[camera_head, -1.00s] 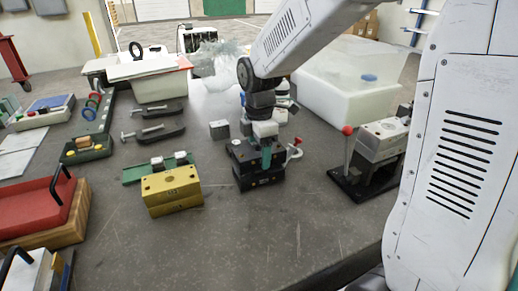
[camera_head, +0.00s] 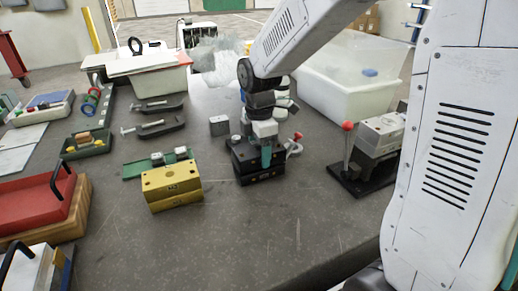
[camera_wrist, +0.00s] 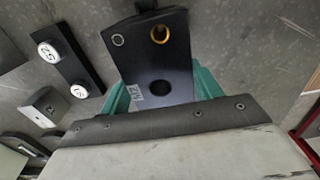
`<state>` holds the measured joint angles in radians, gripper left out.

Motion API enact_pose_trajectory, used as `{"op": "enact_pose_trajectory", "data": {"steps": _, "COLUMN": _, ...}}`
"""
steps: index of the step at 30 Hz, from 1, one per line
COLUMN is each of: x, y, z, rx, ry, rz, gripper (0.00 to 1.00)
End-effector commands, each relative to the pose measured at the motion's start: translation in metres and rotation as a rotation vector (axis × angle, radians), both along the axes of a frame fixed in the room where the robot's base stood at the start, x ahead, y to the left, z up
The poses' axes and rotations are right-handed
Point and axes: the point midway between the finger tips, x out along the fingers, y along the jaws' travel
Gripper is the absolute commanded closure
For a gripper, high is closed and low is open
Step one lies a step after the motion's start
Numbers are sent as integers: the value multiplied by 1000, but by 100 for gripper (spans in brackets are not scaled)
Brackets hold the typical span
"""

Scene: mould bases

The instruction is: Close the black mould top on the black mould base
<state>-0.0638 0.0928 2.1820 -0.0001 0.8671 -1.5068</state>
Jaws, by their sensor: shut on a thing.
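The black mould top (camera_wrist: 158,60) fills the upper middle of the wrist view, with two holes near its far edge, one brass-ringed, and a larger hole nearer me. My gripper (camera_head: 264,156) is shut on it, with teal fingers at its sides. In the head view the top lies over the black mould base (camera_head: 262,180), and the two look like one stacked block. I cannot tell whether a thin gap is left between them. The base is hidden under the top in the wrist view.
A grey block (camera_head: 218,126) is behind left. A red-knobbed clamp (camera_head: 295,145) stands close on the right, and a red-knobbed lever fixture (camera_head: 370,150) further right. The front table is clear.

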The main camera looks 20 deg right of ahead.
Motion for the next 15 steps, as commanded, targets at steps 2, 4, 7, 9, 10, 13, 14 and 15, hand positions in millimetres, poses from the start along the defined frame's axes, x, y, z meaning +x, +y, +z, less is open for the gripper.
{"op": "enact_pose_trajectory", "data": {"steps": 2, "x": 1, "y": 0, "z": 1, "rx": 0, "ry": -2, "rz": 0, "gripper": 28}}
{"op": "enact_pose_trajectory", "data": {"steps": 4, "x": 1, "y": 0, "z": 1, "rx": 0, "ry": -2, "rz": 0, "gripper": 11}}
{"op": "enact_pose_trajectory", "data": {"steps": 7, "x": 0, "y": 0, "z": 1, "rx": 0, "ry": -2, "rz": 0, "gripper": 11}}
{"op": "enact_pose_trajectory", "data": {"steps": 9, "x": 0, "y": 0, "z": 0, "rx": 0, "ry": -1, "rz": 0, "gripper": 11}}
{"op": "enact_pose_trajectory", "data": {"steps": 10, "x": 0, "y": 0, "z": 0, "rx": 0, "ry": -1, "rz": 0, "gripper": 11}}
{"op": "enact_pose_trajectory", "data": {"steps": 13, "x": 0, "y": 0, "z": 2, "rx": 0, "ry": 0, "rz": 0, "gripper": 11}}
{"op": "enact_pose_trajectory", "data": {"steps": 14, "x": 0, "y": 0, "z": 3, "rx": 0, "ry": -1, "rz": 0, "gripper": 11}}
{"op": "enact_pose_trajectory", "data": {"steps": 15, "x": 1, "y": 0, "z": 7, "rx": 0, "ry": -3, "rz": 0, "gripper": 11}}
